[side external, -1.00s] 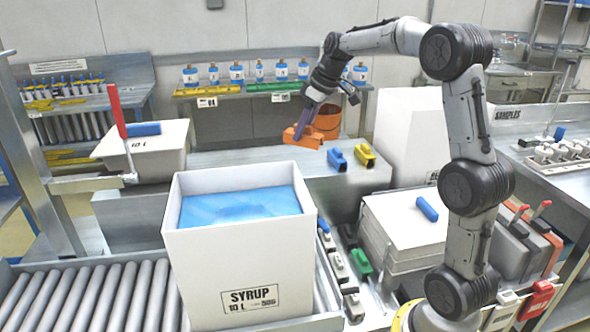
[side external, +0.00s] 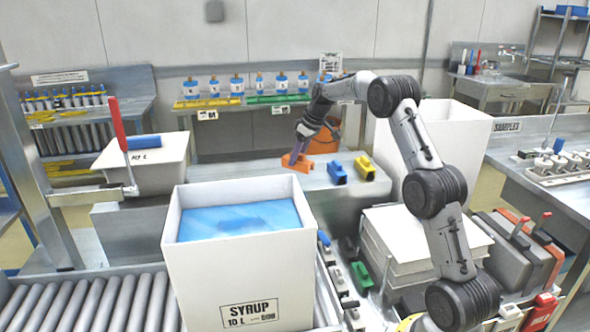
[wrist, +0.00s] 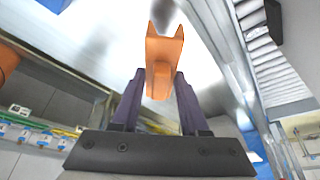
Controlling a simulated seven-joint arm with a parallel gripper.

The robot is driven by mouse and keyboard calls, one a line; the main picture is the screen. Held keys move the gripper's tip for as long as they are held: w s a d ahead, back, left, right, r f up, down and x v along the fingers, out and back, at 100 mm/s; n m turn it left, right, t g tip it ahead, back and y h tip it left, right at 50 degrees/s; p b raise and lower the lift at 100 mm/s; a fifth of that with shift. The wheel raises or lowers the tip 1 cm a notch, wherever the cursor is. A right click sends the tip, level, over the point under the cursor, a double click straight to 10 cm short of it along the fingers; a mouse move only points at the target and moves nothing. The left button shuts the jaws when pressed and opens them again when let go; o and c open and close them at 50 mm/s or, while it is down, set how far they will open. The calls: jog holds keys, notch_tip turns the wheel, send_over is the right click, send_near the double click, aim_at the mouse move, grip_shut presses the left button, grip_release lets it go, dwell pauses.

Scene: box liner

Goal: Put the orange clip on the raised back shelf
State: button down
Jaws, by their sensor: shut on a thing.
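The orange clip (side external: 298,163) is between the purple fingers of my gripper (side external: 299,151), which are shut on it. In the wrist view the clip (wrist: 162,50) sticks out past the fingertips (wrist: 158,76). The clip is at the top of the raised grey back shelf (side external: 240,172), at its far side. It looks very low over the surface or touching it; I cannot tell which. A blue clip (side external: 337,173) and a yellow clip (side external: 365,168) stand on the shelf to its right.
A large white SYRUP box (side external: 240,265) with a blue liner (side external: 240,217) stands in front of the shelf. The shelf's left part is clear.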

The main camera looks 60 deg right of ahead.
aim_at(295, 169)
jog(key=shift+w+d+f, duration=0.25)
jog(key=shift+w+f, duration=0.2)
jog(key=shift+f, duration=0.15)
jog(key=shift+w+d+f, duration=0.25)
jog(key=shift+w+f, duration=0.15)
jog(key=shift+f, duration=1.65)
jog(key=shift+f, duration=0.1)
jog(key=shift+c, duration=2.1)
grip_release()
